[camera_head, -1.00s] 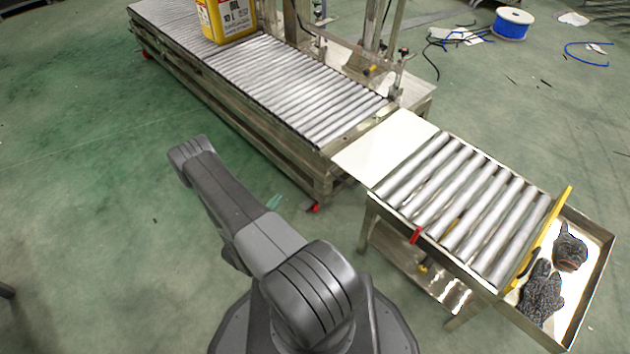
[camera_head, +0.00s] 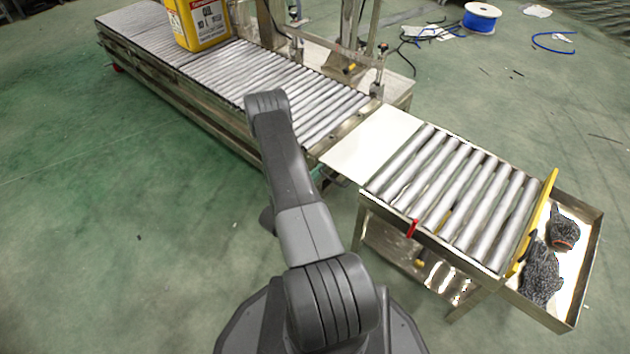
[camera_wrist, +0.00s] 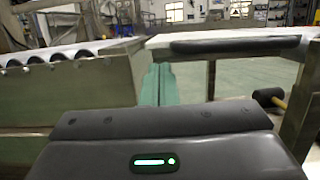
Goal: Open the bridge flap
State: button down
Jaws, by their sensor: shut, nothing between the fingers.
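The bridge flap (camera_head: 370,143) is a flat white panel lying level between the long roller conveyor and the short roller table. In the wrist view its near edge (camera_wrist: 156,41) shows at fingertip height or above, with a dark rounded bar (camera_wrist: 235,44) along it. My gripper shows as shut teal fingers (camera_wrist: 158,70), pointing at the gap between the conveyor frame and the flap's supports. They look just below and left of the flap, apart from it. In the head view my arm hides most of the gripper; only a bit of teal shows beside the flap's near corner.
The long conveyor (camera_head: 215,75) carries a yellow canister (camera_head: 199,24). The short roller table (camera_head: 455,195) has a red clip (camera_head: 412,228) and a yellow end bar (camera_head: 536,222). A tray (camera_head: 598,240) with dark gloves hangs at its end. Floor on the left is clear.

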jog(key=shift+r, duration=0.45)
jog(key=shift+r+m+g+h+p, duration=0.3)
jog(key=shift+r+m+h, duration=0.1)
jog(key=shift+r+m, duration=1.15)
jog(key=shift+a+f, duration=0.1)
jog(key=s+a+f, duration=0.6)
jog(key=s, duration=0.1)
jog(key=shift+a+b, duration=0.25)
jog(key=shift+b, duration=0.2)
